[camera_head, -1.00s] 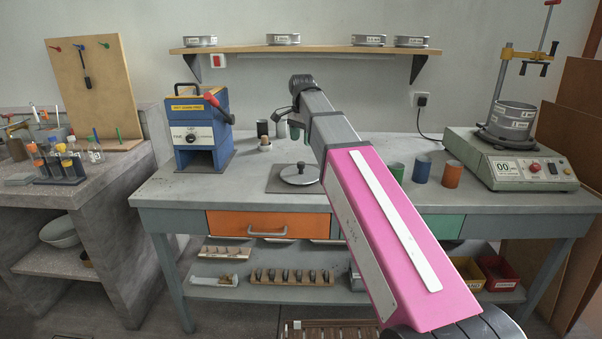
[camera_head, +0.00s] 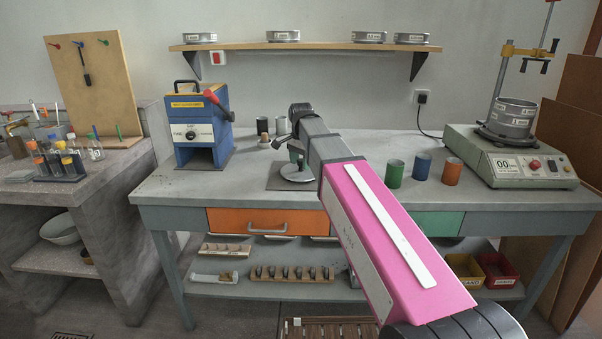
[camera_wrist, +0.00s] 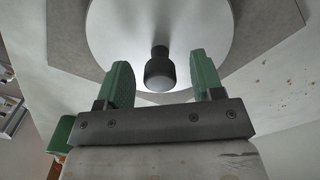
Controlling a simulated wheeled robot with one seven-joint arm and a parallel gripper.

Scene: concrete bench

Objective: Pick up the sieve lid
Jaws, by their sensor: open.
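The sieve lid is a round, shiny metal disc (camera_wrist: 210,25) with a dark knob (camera_wrist: 159,70) on top. In the head view the lid (camera_head: 292,177) lies on a dark square mat (camera_head: 279,186) on the bench, partly hidden behind my arm. My gripper (camera_wrist: 163,80) is open, its two green fingers on either side of the knob with gaps between. In the head view my gripper (camera_head: 297,152) is above the lid, mostly hidden by my own arm.
A blue machine (camera_head: 199,130) with a red lever stands left of the mat. Green, blue and orange cups (camera_head: 422,168) stand to the right, then a sieve shaker (camera_head: 510,160). A shelf (camera_head: 305,46) with sieves hangs above.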

